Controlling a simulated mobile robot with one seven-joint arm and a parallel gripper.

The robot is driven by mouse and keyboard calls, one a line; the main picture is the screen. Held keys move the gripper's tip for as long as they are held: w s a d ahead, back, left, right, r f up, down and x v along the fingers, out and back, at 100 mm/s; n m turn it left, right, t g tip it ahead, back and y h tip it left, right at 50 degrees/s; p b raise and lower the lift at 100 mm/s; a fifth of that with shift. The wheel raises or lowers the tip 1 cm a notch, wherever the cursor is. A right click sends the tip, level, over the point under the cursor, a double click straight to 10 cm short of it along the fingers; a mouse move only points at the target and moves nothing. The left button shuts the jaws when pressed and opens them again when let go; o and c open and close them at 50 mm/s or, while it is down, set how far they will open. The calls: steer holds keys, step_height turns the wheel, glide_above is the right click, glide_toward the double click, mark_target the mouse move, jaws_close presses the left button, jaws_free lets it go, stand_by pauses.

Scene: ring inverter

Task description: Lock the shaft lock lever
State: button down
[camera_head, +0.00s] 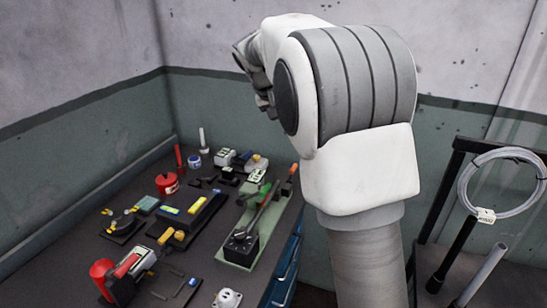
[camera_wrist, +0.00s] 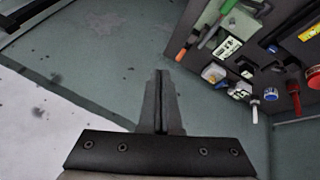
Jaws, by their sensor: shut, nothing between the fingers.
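A green plate (camera_head: 230,258) lies on the workbench in the head view. It carries a black block (camera_head: 240,245) with dark levers rising from it. One lever ends in a green grip (camera_head: 265,191) and another in a red-orange grip (camera_head: 293,170). I cannot tell which is the shaft lock lever or whether it is locked. The wrist view shows the orange grip (camera_wrist: 181,55) and green grip (camera_wrist: 228,6) at upper right. My gripper (camera_wrist: 161,75) is shut and empty, apart from both grips and pointing toward the wall. In the head view my arm mostly hides it.
The dark workbench (camera_head: 40,272) holds many tools, including a red pot (camera_head: 167,183), a red and grey device (camera_head: 122,275) and a yellow-topped black case (camera_head: 190,215). A rack with a coiled hose (camera_head: 470,205) stands at right. Walls close the back.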

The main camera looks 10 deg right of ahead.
steer(key=w+a+f+h+b, duration=0.1)
steer(key=w+a+f+h, duration=0.1)
steer(key=w+f, duration=0.5)
steer(key=w+a+f+t+h+b, duration=0.1)
steer(key=w+a+f+h, duration=0.1)
steer(key=w+f, duration=0.6)
steer(key=shift+w+m+h, duration=0.3)
steer(key=shift+w+m, duration=0.1)
steer(key=shift+w, duration=0.15)
steer(key=shift+f, duration=0.1)
steer(key=s+f+p+x, duration=0.1)
steer(key=s+x, duration=0.1)
steer(key=x, duration=1)
steer(key=shift+d+f, duration=0.15)
steer(key=shift+f, duration=0.45)
